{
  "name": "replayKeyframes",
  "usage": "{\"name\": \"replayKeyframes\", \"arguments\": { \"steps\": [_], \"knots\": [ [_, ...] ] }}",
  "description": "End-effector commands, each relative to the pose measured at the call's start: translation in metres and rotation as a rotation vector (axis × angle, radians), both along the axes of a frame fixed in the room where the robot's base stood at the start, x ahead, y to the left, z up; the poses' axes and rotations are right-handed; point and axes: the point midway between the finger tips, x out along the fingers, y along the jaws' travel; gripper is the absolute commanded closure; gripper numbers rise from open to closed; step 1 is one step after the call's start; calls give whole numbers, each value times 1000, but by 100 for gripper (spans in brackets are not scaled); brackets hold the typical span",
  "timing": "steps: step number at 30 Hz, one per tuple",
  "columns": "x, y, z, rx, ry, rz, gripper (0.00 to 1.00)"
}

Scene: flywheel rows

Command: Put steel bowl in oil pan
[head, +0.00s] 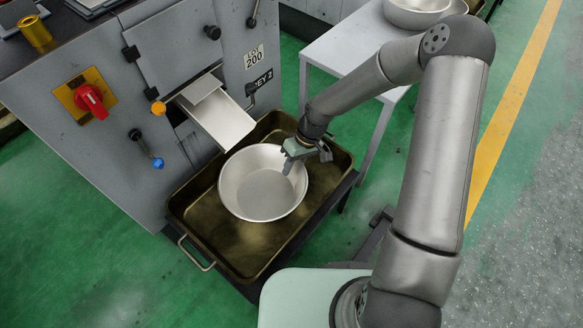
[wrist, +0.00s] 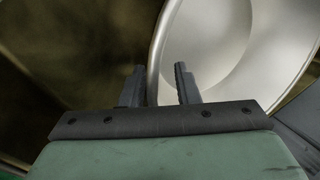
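The steel bowl (head: 262,192) sits upright inside the oil pan (head: 232,242), a brass-coloured rectangular tray, towards its middle. My gripper (head: 306,161) is at the bowl's right upper rim. In the wrist view, my gripper's two fingers (wrist: 159,74) are spread apart, with the rim of the bowl (wrist: 220,50) passing between them. There are gaps between the rim and the fingers, so it is not clamped. The pan (wrist: 80,50) fills the left of the wrist view. Part of the bowl's right rim is hidden behind my gripper in the head view.
A grey machine (head: 110,110) stands left of the pan, its metal chute (head: 222,120) reaching over the pan's edge near the bowl. A white table (head: 345,50) with another steel bowl (head: 415,12) stands behind. The pan's front part is bare.

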Motion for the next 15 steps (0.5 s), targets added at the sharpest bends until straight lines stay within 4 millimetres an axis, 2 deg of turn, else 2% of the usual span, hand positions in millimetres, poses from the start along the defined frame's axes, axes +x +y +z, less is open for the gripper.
{"name": "replayKeyframes", "arguments": {
  "steps": [1,6,12,15],
  "knots": [
    [3,-4,15,0,-3,-2,71],
    [12,-16,51,-1,-4,-3,71],
    [20,-27,83,-1,-3,-1,71],
    [22,-30,91,-1,-1,1,71]
  ]
}}
